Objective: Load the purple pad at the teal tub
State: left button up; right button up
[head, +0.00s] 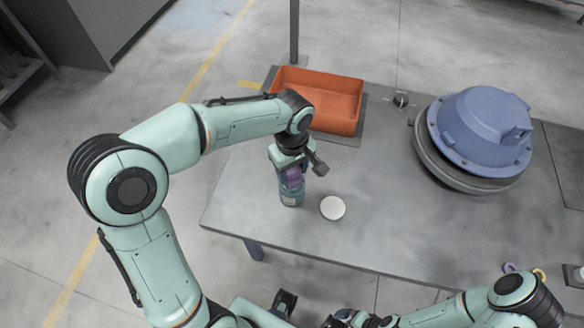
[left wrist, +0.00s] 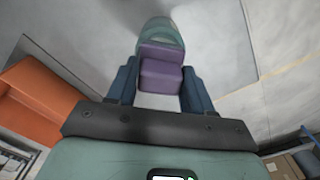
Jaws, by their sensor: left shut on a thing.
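The purple pad (head: 293,178) is held in my left gripper (head: 291,172), which is shut on it and points down. The pad also shows between the fingers in the left wrist view (left wrist: 160,72). The teal tub (head: 291,197) stands on the grey table right below the pad. In the left wrist view the tub's rounded rim (left wrist: 160,30) shows just beyond the pad. The pad overlaps the tub in both views; I cannot tell whether it touches it or is partly inside. My right gripper (head: 345,318) is low at the bottom edge, its fingers unclear.
A white disc (head: 332,208) lies on the table just right of the tub. An orange bin (head: 318,98) stands behind. A large blue hood (head: 484,130) sits at the back right. Purple (head: 508,268) and yellow (head: 540,274) rings lie near the front right edge. The middle of the table is clear.

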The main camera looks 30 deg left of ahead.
aim_at(292, 170)
dwell(0.3)
pick_arm(q)
jog(key=shift+r+p, duration=2.1)
jog(key=shift+r, duration=1.4)
pick_arm(e)
jog(key=w+r, duration=0.2)
jog(key=r, duration=0.1)
jog(key=w+r, duration=0.1)
jog(key=r, duration=0.1)
jog(key=shift+w, duration=0.1)
pick_arm(q)
jog(key=shift+s+f, duration=0.1)
